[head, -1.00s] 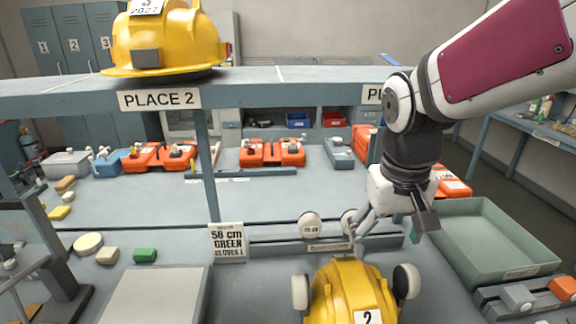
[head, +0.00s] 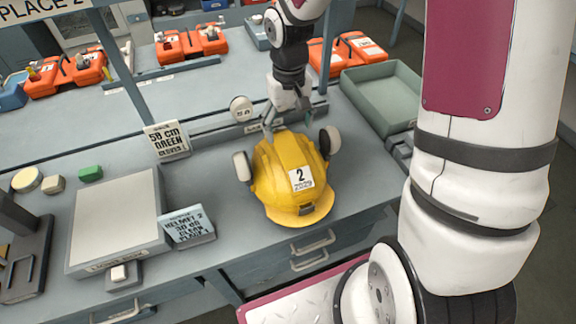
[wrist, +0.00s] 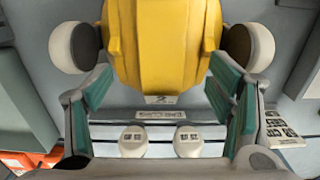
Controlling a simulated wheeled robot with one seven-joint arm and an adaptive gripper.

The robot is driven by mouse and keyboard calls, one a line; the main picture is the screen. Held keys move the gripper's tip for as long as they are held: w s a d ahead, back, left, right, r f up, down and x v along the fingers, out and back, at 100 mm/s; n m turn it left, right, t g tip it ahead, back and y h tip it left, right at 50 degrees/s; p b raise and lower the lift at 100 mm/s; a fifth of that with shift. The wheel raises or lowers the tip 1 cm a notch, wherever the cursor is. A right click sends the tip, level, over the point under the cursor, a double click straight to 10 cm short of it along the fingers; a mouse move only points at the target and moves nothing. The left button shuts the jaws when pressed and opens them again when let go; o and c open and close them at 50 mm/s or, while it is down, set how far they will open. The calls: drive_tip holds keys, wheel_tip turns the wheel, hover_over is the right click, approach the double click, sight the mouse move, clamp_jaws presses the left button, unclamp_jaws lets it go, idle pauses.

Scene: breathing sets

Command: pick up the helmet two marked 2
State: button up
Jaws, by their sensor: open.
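The yellow helmet marked 2 (head: 278,184) lies on the grey workbench in the head view, its brim toward me. It has a pale round ear cup on each side and a white label with 2 on its front. My gripper (head: 289,126) is open at the helmet's far end, fingers pointing down. In the wrist view the helmet (wrist: 160,45) reaches between the two open teal-padded fingers (wrist: 160,82). Gaps show between the pads and the shell, so I see no firm grip. Two round pale discs (wrist: 160,141) stand beyond the helmet.
A flat grey platform (head: 115,215) is further left. A green-grey tray (head: 384,95) is at right. Orange cases (head: 345,55) sit behind.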

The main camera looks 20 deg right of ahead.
sight(288, 148)
drive_tip(key=f, duration=0.4)
drive_tip(key=f+p, duration=0.1)
drive_tip(key=shift+s+a+f, duration=0.15)
drive_tip(key=shift+s+f, duration=0.1)
drive_tip(key=shift+f, duration=0.65)
drive_tip(key=shift+w, duration=0.1)
clamp_jaws()
